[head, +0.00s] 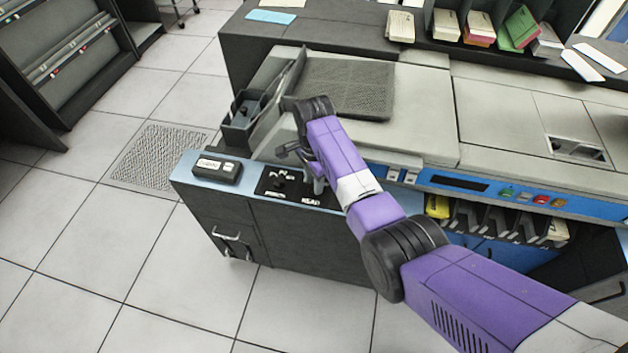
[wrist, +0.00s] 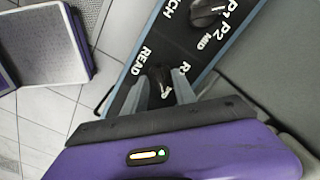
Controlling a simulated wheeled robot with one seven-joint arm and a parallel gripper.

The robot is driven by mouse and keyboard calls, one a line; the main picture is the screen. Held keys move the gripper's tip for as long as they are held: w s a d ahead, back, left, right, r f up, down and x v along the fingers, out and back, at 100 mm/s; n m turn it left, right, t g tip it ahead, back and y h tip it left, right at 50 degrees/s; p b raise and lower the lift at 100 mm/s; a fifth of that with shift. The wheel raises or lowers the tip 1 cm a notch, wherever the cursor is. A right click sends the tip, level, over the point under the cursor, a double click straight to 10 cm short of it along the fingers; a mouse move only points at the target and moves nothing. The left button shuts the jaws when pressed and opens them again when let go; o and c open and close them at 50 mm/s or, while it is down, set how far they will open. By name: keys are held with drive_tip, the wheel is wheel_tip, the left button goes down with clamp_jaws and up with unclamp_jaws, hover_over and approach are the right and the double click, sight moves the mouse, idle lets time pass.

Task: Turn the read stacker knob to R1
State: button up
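The read stacker knob (wrist: 160,78) is a small black knob on the black panel beside the white READ label. In the wrist view it sits between the two grey fingers of my gripper (wrist: 161,84). The fingers are at its sides, but I cannot tell whether they press on it. An "R" marking shows by the right finger; the rest of that label and the knob's pointer are partly hidden. In the head view my gripper (head: 318,186) is down at the panel and largely covers this knob.
The black punch knob (wrist: 207,12), near the P1, P2 and MID labels, is close by on the same panel; it shows in the head view (head: 278,181) left of my gripper. A dark box (head: 217,170) sits left of the panel. The machine's sloped cover rises behind.

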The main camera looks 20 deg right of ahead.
drive_tip(key=shift+f, duration=0.15)
clamp_jaws()
